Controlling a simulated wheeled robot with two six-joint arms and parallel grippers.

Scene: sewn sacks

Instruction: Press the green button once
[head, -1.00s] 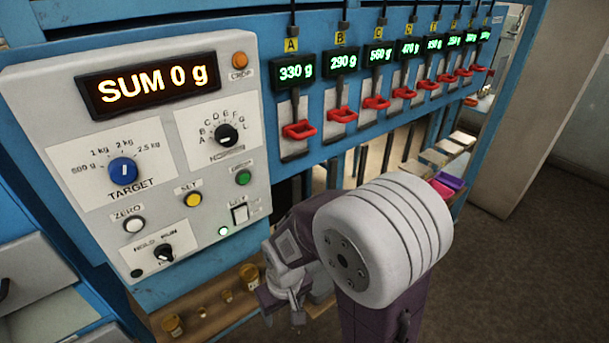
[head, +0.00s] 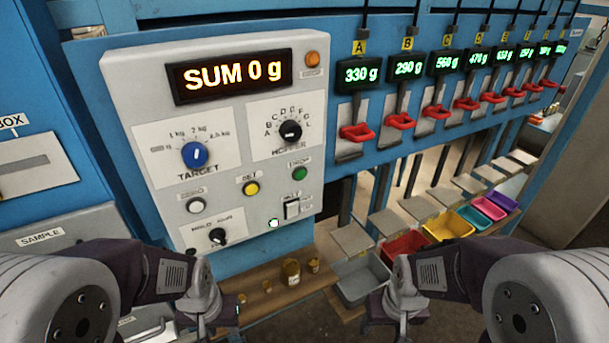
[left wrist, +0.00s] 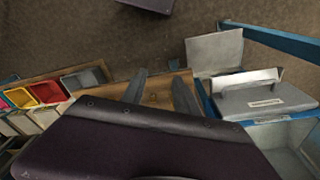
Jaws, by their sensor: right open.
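The green button (head: 299,173) is a small round button at the right side of the grey control panel (head: 140,120), in the head view. A label sits just above it, and nothing covers it. My left gripper (head: 204,325) is low in the head view, below the panel and well apart from the button. In the left wrist view the left gripper (left wrist: 160,82) has its two fingers spread with nothing between them. My right gripper (head: 403,325) is low and right of the panel, open, away from the button.
The display (head: 230,76) reads SUM 0 g. Coloured bins, among them a yellow bin (head: 447,226), stand at the right.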

